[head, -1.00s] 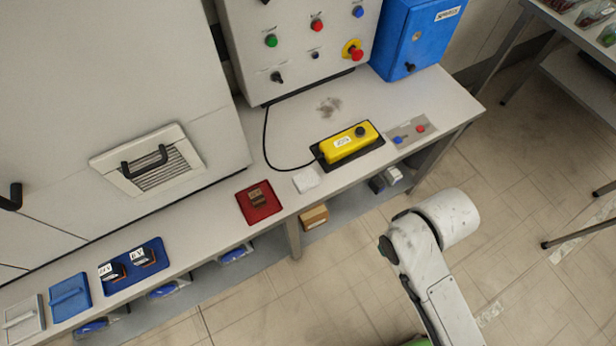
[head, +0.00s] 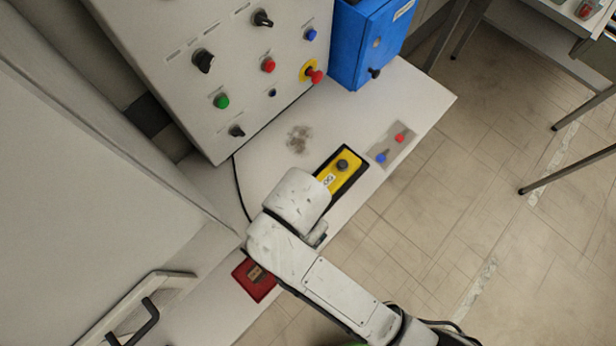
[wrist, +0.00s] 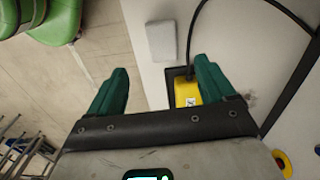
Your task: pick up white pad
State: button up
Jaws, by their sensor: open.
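The white pad (wrist: 161,41) lies flat on the light bench top, seen in the wrist view beyond my fingertips. In the head view my arm covers the place where it lies. My gripper (wrist: 160,82) is open and empty, with its two green fingers spread apart. The pad is ahead of the gap between the fingers and apart from them. The gripper itself is hidden behind the arm in the head view.
A yellow control box (head: 341,172) on a black base sits close by; its black cable (wrist: 196,20) runs past the pad. A red tray (head: 254,279) lies left of my arm. A control panel (head: 225,60) and blue box (head: 368,40) stand behind.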

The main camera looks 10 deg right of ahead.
jog(key=shift+m, duration=0.3)
jog(key=f, duration=0.5)
jog(key=shift+w+a+f, duration=0.1)
jog(key=shift+w+a, duration=0.1)
jog(key=shift+d+f, duration=0.15)
jog(key=shift+f, duration=1.25)
jog(key=shift+d+f, duration=0.1)
jog(key=shift+f, duration=1.25)
jog(key=c, duration=1.1)
